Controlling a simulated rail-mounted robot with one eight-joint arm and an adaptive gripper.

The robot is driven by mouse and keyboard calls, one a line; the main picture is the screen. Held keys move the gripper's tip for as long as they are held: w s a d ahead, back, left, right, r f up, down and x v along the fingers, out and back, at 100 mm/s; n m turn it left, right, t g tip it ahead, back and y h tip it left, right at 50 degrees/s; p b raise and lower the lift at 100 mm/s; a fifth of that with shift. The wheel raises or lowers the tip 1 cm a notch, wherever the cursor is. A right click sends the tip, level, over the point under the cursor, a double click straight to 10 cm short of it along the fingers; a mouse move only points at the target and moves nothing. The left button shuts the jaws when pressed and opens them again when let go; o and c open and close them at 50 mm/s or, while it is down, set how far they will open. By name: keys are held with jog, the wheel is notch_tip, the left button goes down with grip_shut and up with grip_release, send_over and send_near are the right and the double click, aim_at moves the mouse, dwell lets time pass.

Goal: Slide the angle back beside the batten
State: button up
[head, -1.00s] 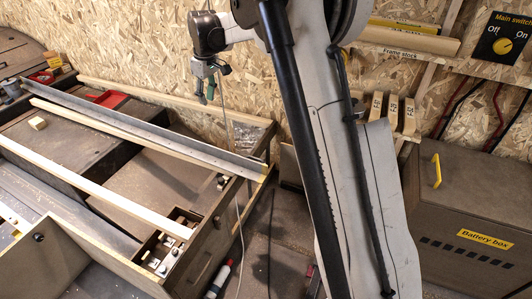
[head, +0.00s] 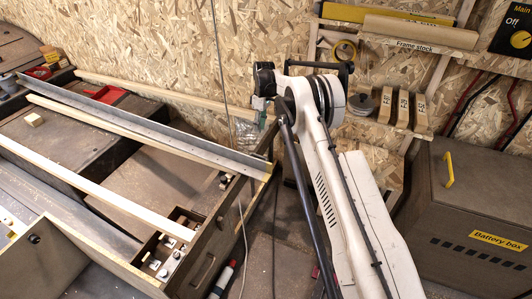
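A long grey metal angle (head: 150,130) lies slantwise across the frame at left, from the far left down to the frame's right corner. A pale wooden batten (head: 95,123) runs along its near side; they look close together, and I cannot tell whether they touch. A second pale strip (head: 90,183) crosses nearer the front. Another wooden strip (head: 150,92) lies behind, along the wall.
The battery box (head: 475,215) stands at right. A shelf with frame stock (head: 420,32) is on the wall.

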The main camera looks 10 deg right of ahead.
jog(key=f+b, duration=0.1)
jog(key=f, duration=0.3)
jog(key=s+a+f+b, duration=0.1)
jog(key=f, duration=0.4)
jog(key=s+f+b, duration=0.1)
jog(key=f, duration=0.3)
jog(key=shift+a+f, duration=0.3)
jog(key=shift+f, duration=0.05)
jog(key=shift+c, duration=0.3)
grip_shut()
